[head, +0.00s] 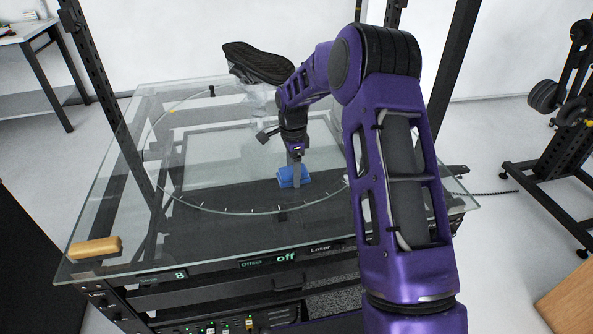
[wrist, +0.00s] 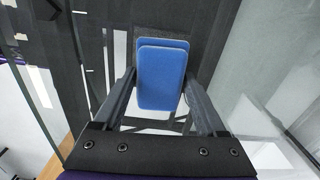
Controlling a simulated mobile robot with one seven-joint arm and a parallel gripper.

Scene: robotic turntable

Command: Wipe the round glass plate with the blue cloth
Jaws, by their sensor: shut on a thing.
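The blue cloth (head: 293,176) is a small folded pad held at the end of my gripper (head: 296,160). In the wrist view the cloth (wrist: 162,74) sits between the two fingers of my gripper (wrist: 160,85), which are shut on it. The round glass plate (head: 215,208) is a clear disc within the glass top, its rim showing as a thin circle. The cloth is over the front right part of the plate, near the rim. I cannot tell whether it touches the glass. On the plate, further back, stands a shoe (head: 257,64) with a dark sole on a clear support.
A tan block (head: 95,247) lies on the front left corner of the glass top (head: 120,225). Dark posts (head: 118,100) rise around the turntable. Small dark pegs, one at the back (head: 212,91), stand near the rim. The plate's left and middle are clear.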

